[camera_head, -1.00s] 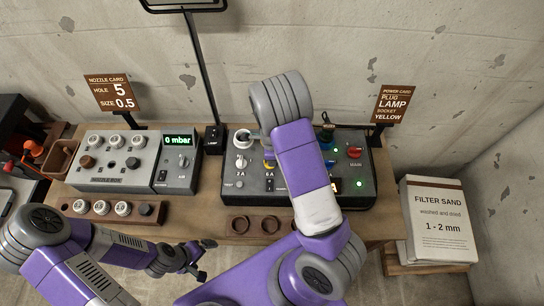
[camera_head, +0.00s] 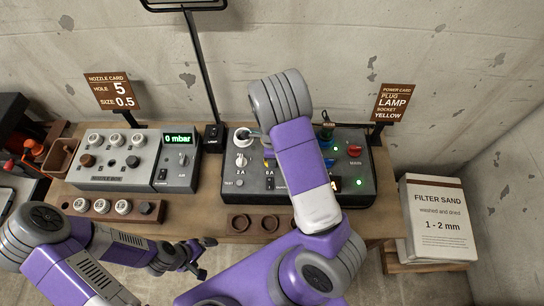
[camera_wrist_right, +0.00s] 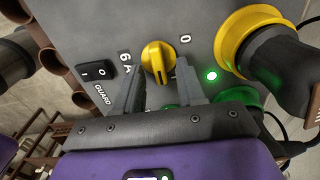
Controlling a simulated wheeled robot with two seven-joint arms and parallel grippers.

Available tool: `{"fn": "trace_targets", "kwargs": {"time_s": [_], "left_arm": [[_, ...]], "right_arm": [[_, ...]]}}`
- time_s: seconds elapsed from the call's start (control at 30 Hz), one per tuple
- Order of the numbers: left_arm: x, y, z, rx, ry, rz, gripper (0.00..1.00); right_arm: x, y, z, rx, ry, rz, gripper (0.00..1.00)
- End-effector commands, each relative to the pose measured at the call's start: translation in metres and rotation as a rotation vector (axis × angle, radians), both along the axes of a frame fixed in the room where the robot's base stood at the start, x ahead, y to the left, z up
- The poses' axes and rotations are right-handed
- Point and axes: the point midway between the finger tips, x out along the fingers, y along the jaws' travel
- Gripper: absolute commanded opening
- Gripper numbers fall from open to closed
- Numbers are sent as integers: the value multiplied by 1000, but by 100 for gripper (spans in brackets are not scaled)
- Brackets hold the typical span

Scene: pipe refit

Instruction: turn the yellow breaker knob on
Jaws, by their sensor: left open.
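The yellow breaker knob (camera_wrist_right: 158,58) is on the grey panel in the right wrist view, between a "6 A" mark on the left and a "0" mark on the right. My right gripper (camera_wrist_right: 160,70) is open, its fingertips at either side of the knob; contact cannot be told. In the head view the grey breaker panel (camera_head: 232,198) is largely covered by my right arm, which hides the right gripper. The knob shows as a small yellow patch (camera_head: 268,163) there. My left gripper (camera_head: 207,258) is open and empty, low in front of the table.
In the right wrist view a yellow socket (camera_wrist_right: 232,42) with a dark plug (camera_wrist_right: 283,62) and a lit green lamp (camera_wrist_right: 211,76) are right of the knob. A guard switch (camera_wrist_right: 98,72) is left. The nozzle box (camera_head: 105,172) stands left on the table.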

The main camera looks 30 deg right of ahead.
Motion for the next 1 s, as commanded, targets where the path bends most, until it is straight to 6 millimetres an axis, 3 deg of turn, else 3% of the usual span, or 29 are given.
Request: {"fn": "trace_targets", "kwargs": {"time_s": [0.5, 1.0], "left_arm": [[0, 0, 14, 0, 0, 0, 99], [0, 0, 14, 0, 0, 0, 99]], "right_arm": [[1, 0, 71, 1, -3, 0, 39], [0, 0, 75, -1, -1, -1, 39]]}}
